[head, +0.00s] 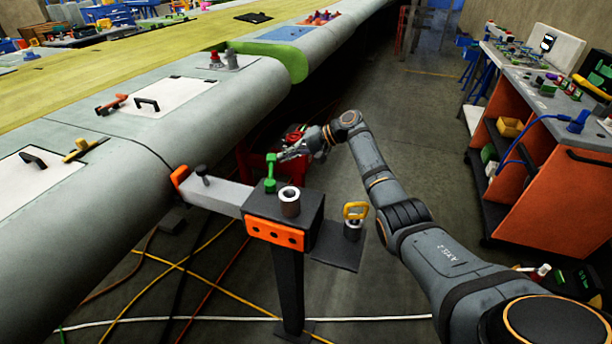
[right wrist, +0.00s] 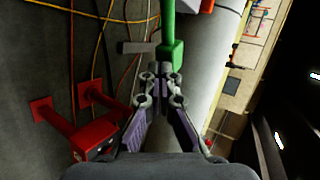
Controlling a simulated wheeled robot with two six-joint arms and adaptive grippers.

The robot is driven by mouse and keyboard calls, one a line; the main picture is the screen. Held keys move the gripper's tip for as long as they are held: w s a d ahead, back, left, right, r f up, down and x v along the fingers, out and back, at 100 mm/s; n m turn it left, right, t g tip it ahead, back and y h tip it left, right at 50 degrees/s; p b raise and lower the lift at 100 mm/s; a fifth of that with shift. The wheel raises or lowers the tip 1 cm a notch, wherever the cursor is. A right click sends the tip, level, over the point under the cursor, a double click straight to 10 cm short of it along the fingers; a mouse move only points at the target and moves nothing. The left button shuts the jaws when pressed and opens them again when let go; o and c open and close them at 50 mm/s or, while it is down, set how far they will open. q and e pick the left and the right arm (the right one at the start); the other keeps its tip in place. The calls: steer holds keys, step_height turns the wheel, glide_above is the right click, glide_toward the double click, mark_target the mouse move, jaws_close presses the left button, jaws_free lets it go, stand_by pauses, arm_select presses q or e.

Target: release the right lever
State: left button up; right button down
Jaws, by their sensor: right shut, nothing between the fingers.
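A green lever (head: 270,172) stands upright on the dark block (head: 312,205) of the jig stand. My right gripper (head: 284,156) comes from the right and has its fingertips close beside the upper part of this lever. In the right wrist view the green lever (right wrist: 172,45) lies just past the fingertips (right wrist: 160,72), which are shut with nothing held. Whether the fingertips touch the lever I cannot tell. My left gripper is not in view.
The block also carries a grey ring (head: 289,208) and a grey arm (head: 218,195) reaching an orange pad at the wing (head: 130,165). A yellow-handled part (head: 354,212) sits on a side plate. Red equipment (right wrist: 95,142) is below. An orange cabinet (head: 540,190) stands at right.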

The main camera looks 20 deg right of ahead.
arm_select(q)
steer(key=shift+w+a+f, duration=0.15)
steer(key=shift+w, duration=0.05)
arm_select(e)
steer(key=shift+w+a, duration=0.35)
steer(key=shift+a, duration=0.25)
steer(key=shift+w+a, duration=0.35)
steer(key=shift+a, duration=0.2)
steer(key=shift+r, duration=0.1)
